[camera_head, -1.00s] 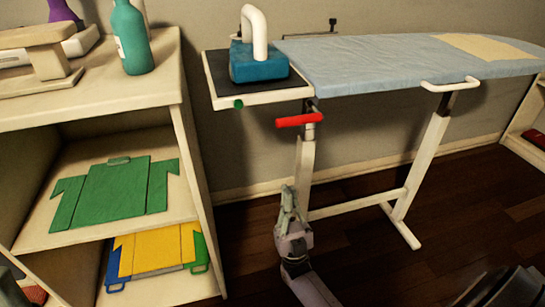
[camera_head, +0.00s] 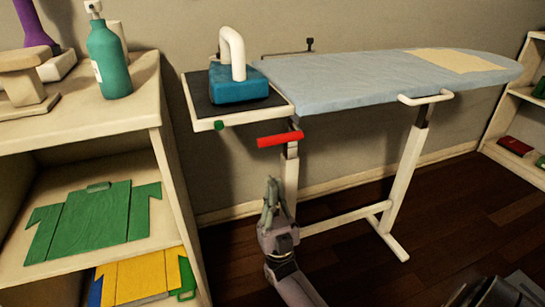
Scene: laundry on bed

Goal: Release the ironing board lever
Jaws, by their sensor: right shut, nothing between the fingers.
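The ironing board (camera_head: 340,78) stands against the back wall with a light blue cover and white legs. Its red lever (camera_head: 280,139) sticks out under the board's left end, at the top of the left leg. My right gripper (camera_head: 271,183) is shut and empty, pointing up, below the lever and in front of the left leg in the picture. A gap shows between the fingertips and the lever. My left gripper is not in view.
A blue iron (camera_head: 238,86) with a white handle sits on the tray (camera_head: 207,124) at the board's left end. Another shelf is at right. Dark floor (camera_head: 340,250) is open below the board.

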